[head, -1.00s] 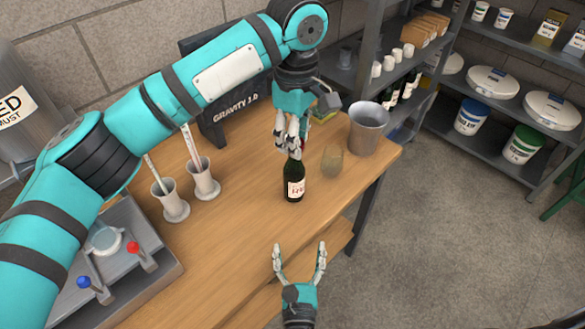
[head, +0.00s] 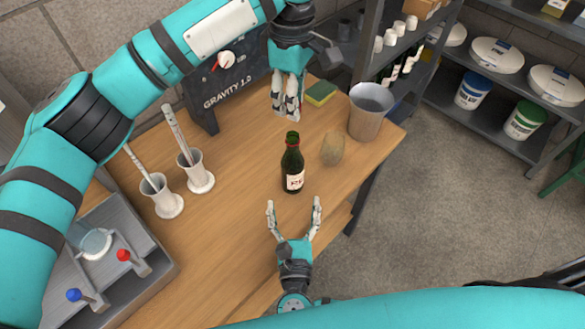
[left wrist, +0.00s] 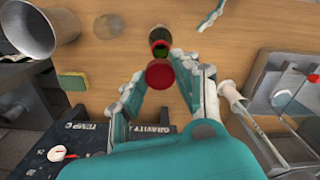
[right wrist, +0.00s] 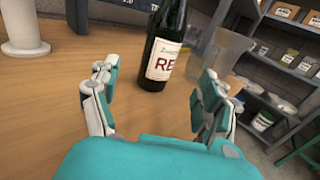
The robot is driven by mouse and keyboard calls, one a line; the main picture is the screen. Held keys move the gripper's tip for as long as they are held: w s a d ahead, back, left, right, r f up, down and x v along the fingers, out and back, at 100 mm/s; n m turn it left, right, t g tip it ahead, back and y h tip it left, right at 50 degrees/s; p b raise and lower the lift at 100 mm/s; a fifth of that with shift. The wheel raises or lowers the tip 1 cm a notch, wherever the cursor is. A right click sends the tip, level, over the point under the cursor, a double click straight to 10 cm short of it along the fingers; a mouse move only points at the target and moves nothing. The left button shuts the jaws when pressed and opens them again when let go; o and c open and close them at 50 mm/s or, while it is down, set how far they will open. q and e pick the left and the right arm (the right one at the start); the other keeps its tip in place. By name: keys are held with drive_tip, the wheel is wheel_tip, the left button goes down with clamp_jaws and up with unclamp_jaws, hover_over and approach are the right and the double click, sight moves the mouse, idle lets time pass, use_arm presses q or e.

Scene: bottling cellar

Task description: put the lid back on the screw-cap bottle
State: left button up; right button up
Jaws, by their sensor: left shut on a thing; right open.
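The dark green screw-cap bottle (head: 292,166) stands upright on the wooden table, its label facing my right gripper; its mouth is bare. It also shows in the right wrist view (right wrist: 165,50) and, from above, in the left wrist view (left wrist: 160,38). My left gripper (head: 286,117) is shut on the red lid (left wrist: 160,74), held above and behind the bottle, apart from its mouth. The lid is hard to see in the head view. My right gripper (head: 294,203) is open, with its fingers pointing at the bottle's front and not touching it.
A clear tumbler (head: 334,149) stands just right of the bottle, and a grey bucket (head: 369,112) behind that. A sponge (head: 321,93) lies at the back. Two measuring cylinders (head: 198,178) (head: 163,198) stand left. A dark sign (head: 222,90) is behind them.

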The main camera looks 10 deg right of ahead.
sight(293, 181)
drive_tip(key=w, duration=0.3)
drive_tip(key=w+d, duration=0.1)
drive_tip(key=w, duration=0.2)
drive_tip(key=w+d, duration=0.1)
drive_tip(key=w, duration=0.2)
drive_tip(key=shift+w, duration=0.4)
drive_tip(key=shift+c, duration=0.3)
clamp_jaws()
use_arm(q)
drive_tip(key=shift+s+f, duration=0.1)
drive_tip(key=shift+f, duration=2.35)
